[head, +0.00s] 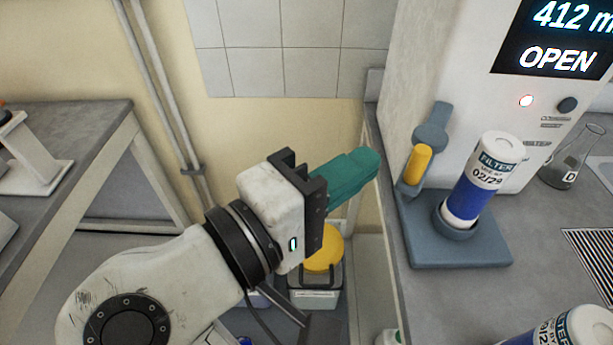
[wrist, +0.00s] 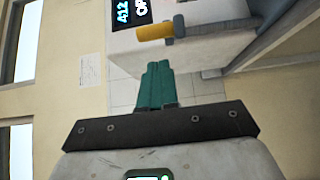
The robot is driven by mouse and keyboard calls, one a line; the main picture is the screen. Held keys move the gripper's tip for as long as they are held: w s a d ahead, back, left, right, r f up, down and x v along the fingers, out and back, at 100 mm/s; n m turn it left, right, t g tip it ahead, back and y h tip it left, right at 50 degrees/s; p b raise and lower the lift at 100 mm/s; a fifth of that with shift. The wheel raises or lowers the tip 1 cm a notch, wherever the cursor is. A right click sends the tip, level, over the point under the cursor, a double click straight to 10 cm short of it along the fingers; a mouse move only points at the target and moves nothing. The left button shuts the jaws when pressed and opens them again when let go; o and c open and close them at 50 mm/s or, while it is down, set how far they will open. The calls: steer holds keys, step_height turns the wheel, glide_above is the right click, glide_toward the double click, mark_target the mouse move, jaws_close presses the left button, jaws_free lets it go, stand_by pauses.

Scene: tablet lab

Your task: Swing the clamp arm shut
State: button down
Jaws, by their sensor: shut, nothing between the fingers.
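The blue-grey clamp arm (head: 432,135) stands at the left of its base plate (head: 480,250), with a yellow handle (head: 416,165). A white and blue filter cartridge (head: 482,178) stands tilted in the picture in a round seat on this plate. The clamp arm is apart from the cartridge, on its left. My gripper (head: 368,163) has teal fingers, shut and empty, pointing right just left of the handle and apart from it. In the wrist view the shut fingers (wrist: 158,68) point up, below the yellow handle (wrist: 155,31).
The white machine (head: 410,60) behind the plate has a display (head: 555,40) reading OPEN. A flask (head: 572,158) and another filter (head: 570,330) stand on the grey bench (head: 400,285). A yellow-topped container (head: 325,255) sits below my gripper. A side table (head: 60,130) is at left.

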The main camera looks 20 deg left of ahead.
steer(key=shift+w+d, duration=0.2)
steer(key=shift+d, duration=1.1)
